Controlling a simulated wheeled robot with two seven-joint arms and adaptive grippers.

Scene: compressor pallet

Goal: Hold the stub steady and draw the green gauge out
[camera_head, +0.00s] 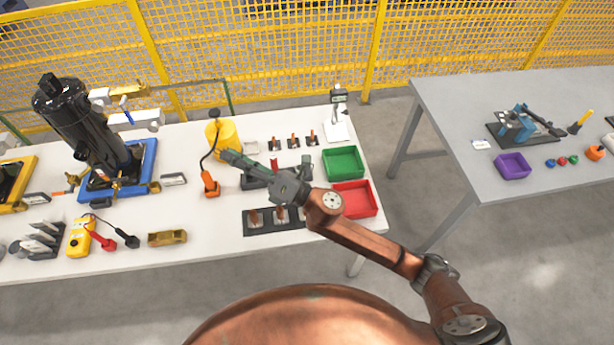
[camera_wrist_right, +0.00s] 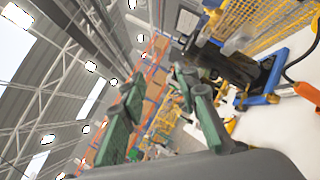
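My right gripper (camera_head: 228,156) reaches in from the right with green fingers, above the white table beside the yellow cylinder. In the right wrist view its two fingers (camera_wrist_right: 158,84) stand apart with nothing between them. A black compressor (camera_head: 80,125) stands on a blue pallet (camera_head: 119,190) at the left, away from this gripper. Brass and grey fittings (camera_head: 128,92) stick out from its upper right side. I cannot make out which fitting is the stub, and I cannot pick out the green gauge. My left gripper is out of view.
Green (camera_head: 343,162) and red (camera_head: 354,199) trays stand at the table's right end. An orange tool (camera_head: 210,184) with a black cable and a yellow cylinder (camera_head: 221,138) are near the gripper. A yellow tester (camera_head: 80,238) lies front left. A grey table (camera_head: 450,140) stands at right.

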